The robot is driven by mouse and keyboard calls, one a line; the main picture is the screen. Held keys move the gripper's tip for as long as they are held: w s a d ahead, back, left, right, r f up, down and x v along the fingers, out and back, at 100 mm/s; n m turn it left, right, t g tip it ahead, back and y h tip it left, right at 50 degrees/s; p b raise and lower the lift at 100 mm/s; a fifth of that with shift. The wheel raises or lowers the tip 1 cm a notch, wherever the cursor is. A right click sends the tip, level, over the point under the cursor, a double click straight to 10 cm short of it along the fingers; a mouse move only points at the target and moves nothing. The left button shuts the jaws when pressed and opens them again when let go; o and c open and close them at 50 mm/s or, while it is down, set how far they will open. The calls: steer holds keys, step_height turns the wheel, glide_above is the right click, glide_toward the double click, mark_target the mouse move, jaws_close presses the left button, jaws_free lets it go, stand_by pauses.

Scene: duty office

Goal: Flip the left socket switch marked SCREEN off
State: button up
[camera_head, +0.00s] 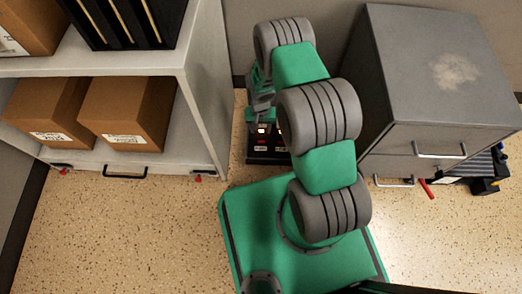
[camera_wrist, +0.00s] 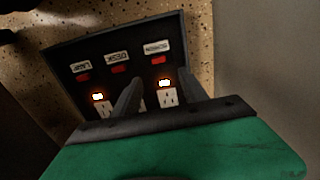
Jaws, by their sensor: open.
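The black socket block (camera_wrist: 70,62) lies on the floor, with three labelled columns in the wrist view. The label that appears to read SCREEN (camera_wrist: 155,47) is at the picture's right, above a red switch (camera_wrist: 159,59), a glowing light (camera_wrist: 164,83) and a white socket (camera_wrist: 167,98). The DESK label (camera_wrist: 117,57) is in the middle, the LAMP label (camera_wrist: 78,68) at left. My gripper (camera_wrist: 159,75) is open and empty, its fingers either side of the SCREEN column in the picture. Contact cannot be told. In the head view my arm partly hides the block (camera_head: 262,158).
A grey shelf unit (camera_head: 203,90) with cardboard boxes (camera_head: 125,108) stands left of the block. A grey drawer cabinet (camera_head: 430,70) stands at right. The block sits in the narrow gap between them. Speckled floor (camera_head: 130,225) is clear in front of the shelf.

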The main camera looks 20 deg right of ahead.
mark_target(261, 142)
steer(key=f+b, duration=0.1)
steer(key=f, duration=0.2)
steer(key=f+b, duration=0.1)
steer(key=f, duration=0.2)
steer(key=f+b, duration=0.1)
steer(key=f, duration=0.3)
steer(key=shift+s, duration=0.25)
jaws_close()
stand_by(0.9)
